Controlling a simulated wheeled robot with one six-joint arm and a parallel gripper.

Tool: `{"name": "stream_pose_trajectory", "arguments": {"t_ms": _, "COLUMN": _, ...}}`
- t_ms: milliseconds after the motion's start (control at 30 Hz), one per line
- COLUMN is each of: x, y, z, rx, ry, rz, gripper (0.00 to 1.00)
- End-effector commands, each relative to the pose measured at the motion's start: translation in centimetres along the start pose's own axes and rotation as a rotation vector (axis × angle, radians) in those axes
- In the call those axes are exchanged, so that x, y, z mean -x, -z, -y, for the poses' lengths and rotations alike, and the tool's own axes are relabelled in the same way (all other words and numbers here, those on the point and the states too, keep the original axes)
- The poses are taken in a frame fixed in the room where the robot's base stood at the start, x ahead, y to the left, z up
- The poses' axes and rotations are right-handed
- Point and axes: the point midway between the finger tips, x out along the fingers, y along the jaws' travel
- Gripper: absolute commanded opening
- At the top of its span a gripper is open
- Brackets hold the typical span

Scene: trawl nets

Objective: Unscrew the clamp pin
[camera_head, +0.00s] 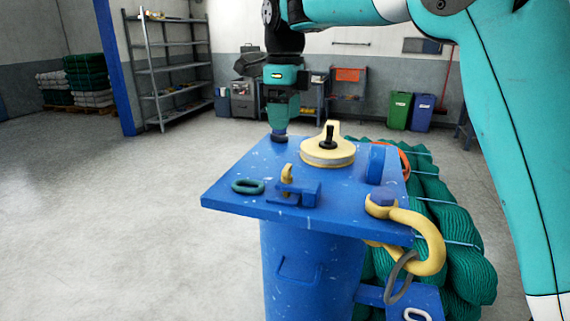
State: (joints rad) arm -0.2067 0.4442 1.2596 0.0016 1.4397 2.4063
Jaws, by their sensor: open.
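A blue table (235,190) on a blue drum-like pedestal stands in the middle. A small blue clamp (305,192) sits near its front edge, with a curved yellow piece (287,176) standing up at its left end. I cannot tell for certain which part is the clamp pin. My gripper (279,137) points down over the table's far left edge, apart from the clamp and shackle. Its finger gap is hard to see; it looks empty.
A cream disc with a black knob (328,135) stands just right of my gripper. A blue block (376,164) stands at the right. Bundled green nets (455,232) lie beside the table. The floor at left is clear.

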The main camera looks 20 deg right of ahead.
Motion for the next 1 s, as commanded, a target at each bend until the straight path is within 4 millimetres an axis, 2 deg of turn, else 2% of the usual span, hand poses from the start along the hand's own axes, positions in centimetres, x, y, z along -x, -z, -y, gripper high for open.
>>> {"name": "stream_pose_trajectory", "arguments": {"t_ms": 300, "x": -7.1, "y": 0.1, "z": -0.1, "rx": 0.002, "ry": -0.003, "rz": -0.003, "gripper": 0.70}}
{"name": "stream_pose_trajectory", "arguments": {"t_ms": 500, "x": -10.1, "y": 0.0, "z": 0.0, "rx": 0.002, "ry": -0.001, "rz": -0.001, "gripper": 0.70}}
{"name": "stream_pose_trajectory", "arguments": {"t_ms": 700, "x": -11.3, "y": 0.0, "z": 0.0, "rx": 0.002, "ry": 0.001, "rz": 0.001, "gripper": 0.70}}
{"name": "stream_pose_trajectory", "arguments": {"t_ms": 933, "x": -11.4, "y": 0.0, "z": 0.0, "rx": 0.002, "ry": 0.001, "rz": 0.001, "gripper": 0.70}}
{"name": "stream_pose_trajectory", "arguments": {"t_ms": 967, "x": -11.4, "y": 0.0, "z": 0.0, "rx": 0.002, "ry": 0.001, "rz": 0.001, "gripper": 0.68}}
{"name": "stream_pose_trajectory", "arguments": {"t_ms": 1000, "x": -11.4, "y": 0.0, "z": 0.0, "rx": 0.002, "ry": 0.001, "rz": 0.001, "gripper": 0.59}}
